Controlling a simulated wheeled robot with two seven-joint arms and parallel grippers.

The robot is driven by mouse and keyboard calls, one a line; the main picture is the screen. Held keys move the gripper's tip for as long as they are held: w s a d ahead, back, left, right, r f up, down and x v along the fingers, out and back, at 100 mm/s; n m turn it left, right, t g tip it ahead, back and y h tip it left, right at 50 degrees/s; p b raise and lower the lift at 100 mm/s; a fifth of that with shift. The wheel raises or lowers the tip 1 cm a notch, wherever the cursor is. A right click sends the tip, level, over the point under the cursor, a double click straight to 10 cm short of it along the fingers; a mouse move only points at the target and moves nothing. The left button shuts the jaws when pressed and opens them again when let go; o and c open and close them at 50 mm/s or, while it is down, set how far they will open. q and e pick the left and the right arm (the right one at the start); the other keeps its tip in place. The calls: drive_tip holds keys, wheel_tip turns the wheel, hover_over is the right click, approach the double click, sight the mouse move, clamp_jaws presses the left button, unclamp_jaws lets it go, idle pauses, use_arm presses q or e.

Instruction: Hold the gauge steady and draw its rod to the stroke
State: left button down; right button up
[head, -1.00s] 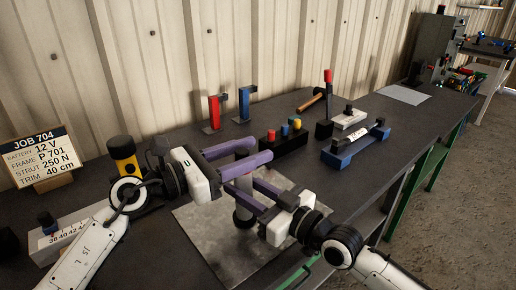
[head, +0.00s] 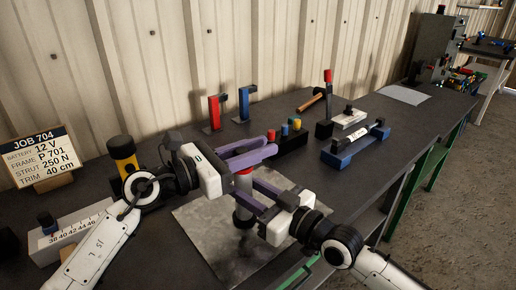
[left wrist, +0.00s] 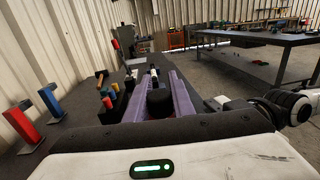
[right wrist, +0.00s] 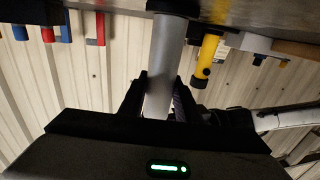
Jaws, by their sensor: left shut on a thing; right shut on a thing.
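The gauge is an upright grey cylinder (head: 243,213) on a pale metal plate (head: 207,238). A red band (head: 243,171) shows on it just below my left gripper's fingers. My right gripper (head: 246,187) is shut around the grey body from the right; the body also shows between its fingers in the right wrist view (right wrist: 164,60). My left gripper (head: 272,144) is level above the body, shut on the top of the rod. In the left wrist view a black knob (left wrist: 158,102) sits between its purple fingers. The rod itself is mostly hidden, and I cannot read any stroke mark.
A job board (head: 40,160) reads strut 250 N, trim 40 cm. A yellow-black cylinder (head: 123,155) and a scale block (head: 75,230) stand at left. Red (head: 214,112) and blue (head: 244,104) brackets, a rack of coloured pegs (head: 290,143) and a blue cradle (head: 355,146) stand behind and right.

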use_arm(q)
wheel_tip(320, 180, up, 6)
use_arm(e)
drive_tip(key=shift+f, duration=0.1)
use_arm(q)
drive_tip(key=c, duration=1.5)
unclamp_jaws()
drive_tip(key=shift+a, duration=0.15)
drive_tip(key=v, duration=1.2)
use_arm(e)
drive_tip(key=o, duration=1.3)
